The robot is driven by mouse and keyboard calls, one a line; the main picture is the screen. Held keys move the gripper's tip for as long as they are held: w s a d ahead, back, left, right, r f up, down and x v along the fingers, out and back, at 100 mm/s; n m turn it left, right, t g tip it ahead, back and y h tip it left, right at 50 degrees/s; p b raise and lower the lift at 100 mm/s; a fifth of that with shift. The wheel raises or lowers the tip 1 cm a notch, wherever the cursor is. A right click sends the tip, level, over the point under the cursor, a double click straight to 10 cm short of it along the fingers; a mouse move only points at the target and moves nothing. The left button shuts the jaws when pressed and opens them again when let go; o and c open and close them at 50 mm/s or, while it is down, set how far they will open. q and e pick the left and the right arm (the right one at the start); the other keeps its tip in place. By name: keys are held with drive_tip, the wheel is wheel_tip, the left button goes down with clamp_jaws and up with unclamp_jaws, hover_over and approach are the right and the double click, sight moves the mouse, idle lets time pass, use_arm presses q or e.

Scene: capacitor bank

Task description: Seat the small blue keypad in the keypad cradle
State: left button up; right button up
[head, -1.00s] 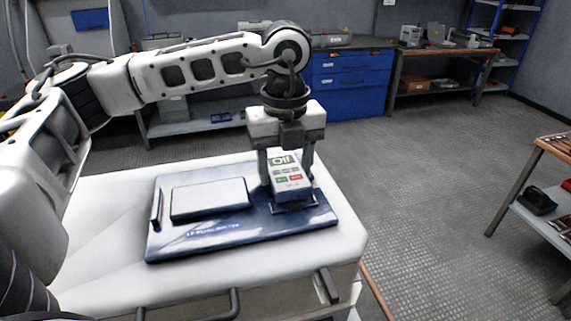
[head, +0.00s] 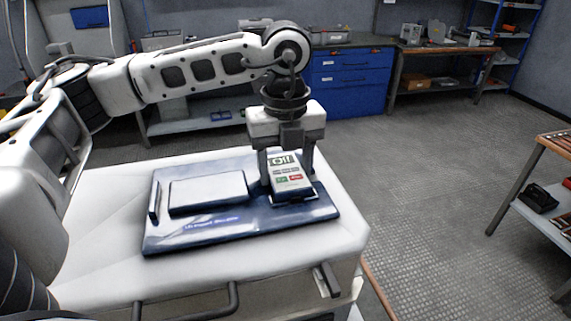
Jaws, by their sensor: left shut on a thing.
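The small keypad (head: 289,177) shows a pale face with a green-lettered label and green and red buttons. It stands tilted between the fingers of my left gripper (head: 288,178), which is shut on it. Its lower edge is at the keypad cradle (head: 293,199) on the right part of the blue board (head: 200,236). I cannot tell whether its base touches the cradle floor. The gripper's palm and wrist are above the keypad. My right gripper is not in view.
A flat pale block (head: 208,193) and a thin upright piece (head: 154,200) are on the board's left. The board lies on a white-topped cart (head: 100,255) with handles at the front. A tool bench (head: 555,150) is at right; open floor lies between.

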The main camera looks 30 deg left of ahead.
use_arm(q)
drive_tip(key=o, duration=1.1)
wheel_tip(320, 180, up, 16)
drive_tip(key=shift+p, duration=0.4)
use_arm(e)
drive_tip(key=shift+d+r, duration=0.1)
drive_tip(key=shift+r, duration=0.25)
